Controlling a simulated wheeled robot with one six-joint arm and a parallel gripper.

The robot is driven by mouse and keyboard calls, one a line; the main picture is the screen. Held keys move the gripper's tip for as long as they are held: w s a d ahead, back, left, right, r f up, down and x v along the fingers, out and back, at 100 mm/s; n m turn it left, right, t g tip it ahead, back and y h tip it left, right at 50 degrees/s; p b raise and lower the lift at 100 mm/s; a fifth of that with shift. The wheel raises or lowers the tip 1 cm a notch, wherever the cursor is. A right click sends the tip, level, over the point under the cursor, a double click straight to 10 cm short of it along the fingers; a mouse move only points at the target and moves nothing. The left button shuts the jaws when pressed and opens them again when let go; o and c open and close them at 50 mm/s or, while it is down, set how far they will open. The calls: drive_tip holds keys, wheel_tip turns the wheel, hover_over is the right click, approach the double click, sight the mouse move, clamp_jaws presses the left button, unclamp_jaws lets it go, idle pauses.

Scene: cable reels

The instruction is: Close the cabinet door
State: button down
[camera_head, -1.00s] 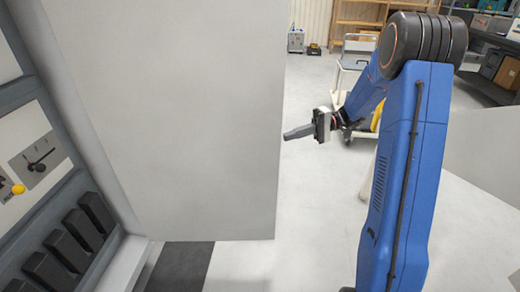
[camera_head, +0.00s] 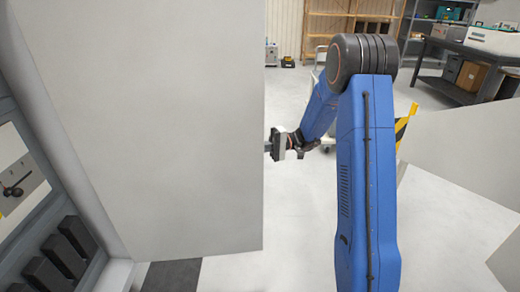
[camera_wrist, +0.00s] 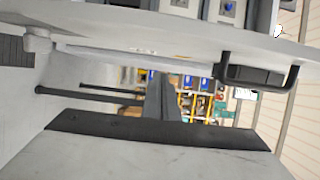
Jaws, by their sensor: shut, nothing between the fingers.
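The cabinet door (camera_head: 165,120) is a large plain light-grey panel that stands open and fills the left half of the head view. The cabinet (camera_head: 45,205) is at the far left, with its inside partly showing. My gripper (camera_head: 268,149) is at the door's free right edge, and its fingertips are hidden behind that edge. I cannot tell whether it touches the door. In the wrist view the shut grey fingers (camera_wrist: 162,97) hold nothing. A pale panel with a black handle (camera_wrist: 258,76) crosses the top there; I cannot tell whether it is the door.
Black switch blocks (camera_head: 68,249) line the cabinet. A light-grey panel (camera_head: 465,155) stands at the right, near a yellow-black striped piece (camera_head: 404,124). A dark workbench (camera_head: 450,62) and wooden shelves (camera_head: 345,30) are at the back.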

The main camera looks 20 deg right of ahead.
sight(249, 158)
drive_tip(key=shift+s+a, duration=0.3)
drive_tip(key=shift+s, duration=0.7)
drive_tip(key=shift+s+a, duration=0.25)
drive_tip(key=shift+s, duration=0.75)
drive_tip(key=shift+s, duration=0.15)
